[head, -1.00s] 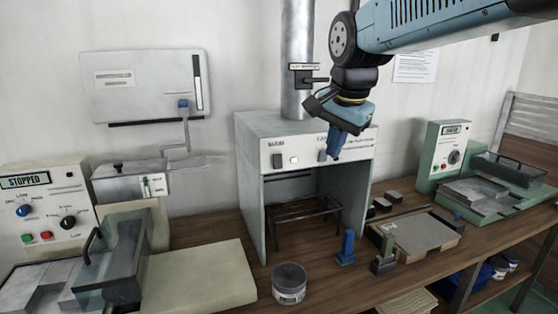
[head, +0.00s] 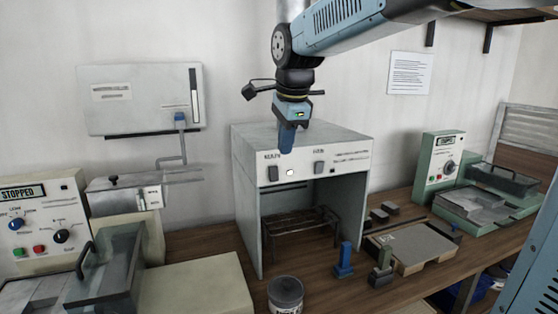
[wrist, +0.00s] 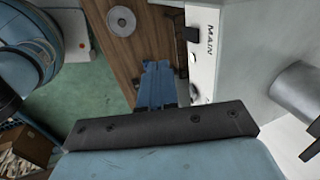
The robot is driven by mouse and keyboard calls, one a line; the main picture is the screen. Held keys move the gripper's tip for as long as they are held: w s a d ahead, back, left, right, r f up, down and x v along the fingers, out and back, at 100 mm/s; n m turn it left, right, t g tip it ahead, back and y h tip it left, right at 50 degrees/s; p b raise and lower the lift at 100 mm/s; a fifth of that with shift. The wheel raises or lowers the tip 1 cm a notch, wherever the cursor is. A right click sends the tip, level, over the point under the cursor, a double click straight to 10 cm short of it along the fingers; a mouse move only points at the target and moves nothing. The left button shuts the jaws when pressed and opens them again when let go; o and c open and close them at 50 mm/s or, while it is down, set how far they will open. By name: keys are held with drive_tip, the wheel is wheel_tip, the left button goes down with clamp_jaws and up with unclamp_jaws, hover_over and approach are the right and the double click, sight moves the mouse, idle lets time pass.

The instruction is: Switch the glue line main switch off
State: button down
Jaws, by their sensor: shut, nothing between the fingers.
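A grey hood cabinet (head: 345,158) stands on the bench, with a white front panel. A dark rocker switch (head: 272,174) sits under the word MAIN at the panel's left; it also shows in the wrist view (wrist: 193,34). I cannot tell which way it is set. A small white lamp (head: 290,172) beside it looks lit. A second switch (head: 319,167) sits further right. My gripper (head: 286,150), with blue fingers, is shut and empty, up by the panel's top edge between the two switches. The wrist view shows the fingers (wrist: 157,68) beside the panel, apart from the MAIN switch.
A machine reading STOPPED (head: 40,222) stands at the left, and a green machine (head: 442,160) at the right. A round tin (head: 285,292), a blue stand (head: 345,258) and a board (head: 415,245) are on the bench. The air before the panel is clear.

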sight(276, 172)
drive_tip(key=x, duration=0.3)
drive_tip(key=w+x, duration=0.1)
drive_tip(key=x, duration=0.6)
drive_tip(key=shift+w+a, duration=0.25)
drive_tip(key=shift+w, duration=0.25)
drive_tip(key=shift+w+a+f, duration=0.15)
drive_tip(key=shift+w+a, duration=0.05)
drive_tip(key=shift+w, duration=0.6)
